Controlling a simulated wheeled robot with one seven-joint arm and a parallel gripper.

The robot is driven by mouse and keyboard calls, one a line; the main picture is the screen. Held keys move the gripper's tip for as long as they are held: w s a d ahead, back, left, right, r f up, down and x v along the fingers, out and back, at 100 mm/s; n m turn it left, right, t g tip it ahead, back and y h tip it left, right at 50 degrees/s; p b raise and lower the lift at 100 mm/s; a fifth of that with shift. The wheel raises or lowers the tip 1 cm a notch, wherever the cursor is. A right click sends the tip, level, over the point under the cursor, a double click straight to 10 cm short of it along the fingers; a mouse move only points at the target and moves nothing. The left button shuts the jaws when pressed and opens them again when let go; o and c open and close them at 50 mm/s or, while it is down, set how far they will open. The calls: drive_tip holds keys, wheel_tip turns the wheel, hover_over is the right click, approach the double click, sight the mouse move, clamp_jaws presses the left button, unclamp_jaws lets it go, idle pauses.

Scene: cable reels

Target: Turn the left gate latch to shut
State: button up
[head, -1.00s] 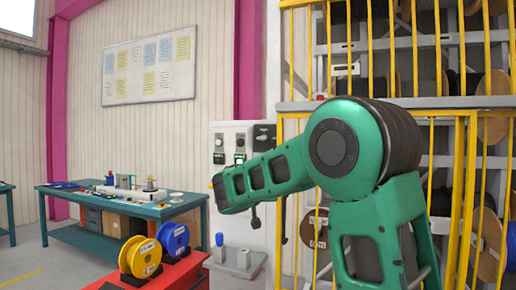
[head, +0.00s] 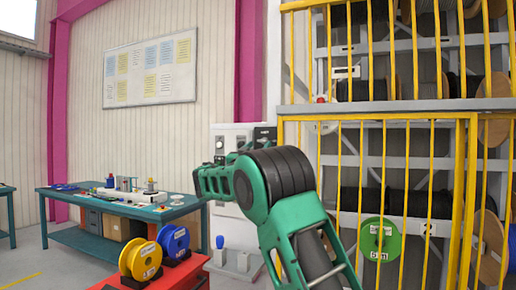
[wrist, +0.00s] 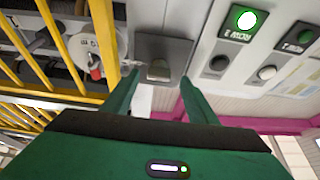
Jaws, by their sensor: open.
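My gripper (wrist: 157,84) is open and empty in the wrist view. Its two green fingers stand either side of the knob in the picture, and contact cannot be told. In the head view the dark box (head: 265,132) shows just above my arm, which hides its lower part. The knob's exact turn is unclear.
The control panel (wrist: 215,45) carries a lit green button (wrist: 246,20) and several knobs. A round pale plate with a red handle (wrist: 94,68) is near the yellow gate bars (wrist: 62,45). A red stand (head: 175,275) holds yellow and blue reels. A teal workbench (head: 110,204) stands at left.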

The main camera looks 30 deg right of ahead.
sight(263, 141)
drive_tip(key=shift+x, duration=1.75)
drive_tip(key=c, duration=1.1)
drive_tip(key=shift+o, duration=0.2)
